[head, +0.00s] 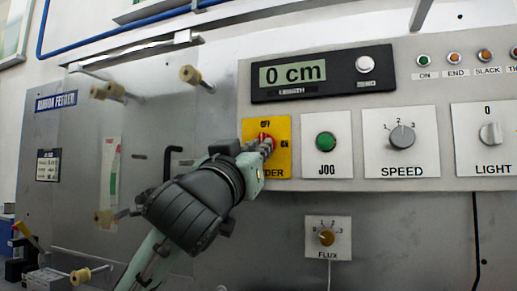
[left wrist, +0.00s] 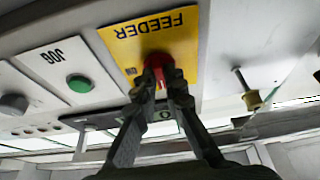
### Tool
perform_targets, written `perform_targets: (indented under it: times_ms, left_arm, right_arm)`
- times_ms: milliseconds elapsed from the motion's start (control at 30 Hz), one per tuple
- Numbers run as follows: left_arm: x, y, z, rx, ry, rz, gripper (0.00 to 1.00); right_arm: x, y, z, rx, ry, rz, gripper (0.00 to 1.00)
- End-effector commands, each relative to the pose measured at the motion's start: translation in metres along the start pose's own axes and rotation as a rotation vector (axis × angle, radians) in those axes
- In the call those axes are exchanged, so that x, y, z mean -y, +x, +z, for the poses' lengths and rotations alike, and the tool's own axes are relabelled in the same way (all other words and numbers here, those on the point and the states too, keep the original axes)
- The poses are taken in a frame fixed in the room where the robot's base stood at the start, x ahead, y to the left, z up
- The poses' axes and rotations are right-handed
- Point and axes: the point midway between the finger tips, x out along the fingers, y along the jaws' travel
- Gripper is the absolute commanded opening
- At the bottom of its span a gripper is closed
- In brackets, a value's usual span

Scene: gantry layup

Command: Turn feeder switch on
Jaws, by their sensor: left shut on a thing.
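The feeder switch is a red knob (head: 264,137) on a yellow plate (head: 282,163) marked OFF at the top and ON at the right. My left gripper (head: 267,146) reaches it from the lower left and is shut on the knob. The left wrist view shows the plate (left wrist: 187,32) upside down, with the two fingers (left wrist: 167,77) on either side of the red knob (left wrist: 158,57). The fingers cover much of the knob, so I cannot tell which way it points. My right gripper is not in view.
Right of the yellow plate are a green JOG button (head: 326,142), a SPEED dial (head: 401,137) and a LIGHT knob (head: 490,133). A display (head: 293,74) above reads 0 cm. A FLUX dial (head: 326,236) is below. Rollers (head: 190,75) stick out at the left.

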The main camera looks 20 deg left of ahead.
Motion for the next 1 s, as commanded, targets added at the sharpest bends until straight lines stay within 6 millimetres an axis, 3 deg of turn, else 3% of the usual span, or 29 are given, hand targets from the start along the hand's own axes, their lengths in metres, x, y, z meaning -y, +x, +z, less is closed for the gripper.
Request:
perform_targets:
  times_ms: [433,700,1000]
  left_arm:
    - [0.002,0.000,0.000,0.002,0.104,0.042,0.00]
    - [0.005,0.000,-0.001,0.000,0.314,0.126,0.00]
    - [0.008,0.001,-0.002,0.001,0.578,0.236,0.00]
  right_arm:
    - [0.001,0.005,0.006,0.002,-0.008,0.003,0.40]
    - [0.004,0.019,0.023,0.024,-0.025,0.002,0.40]
    - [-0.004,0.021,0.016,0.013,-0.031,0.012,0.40]
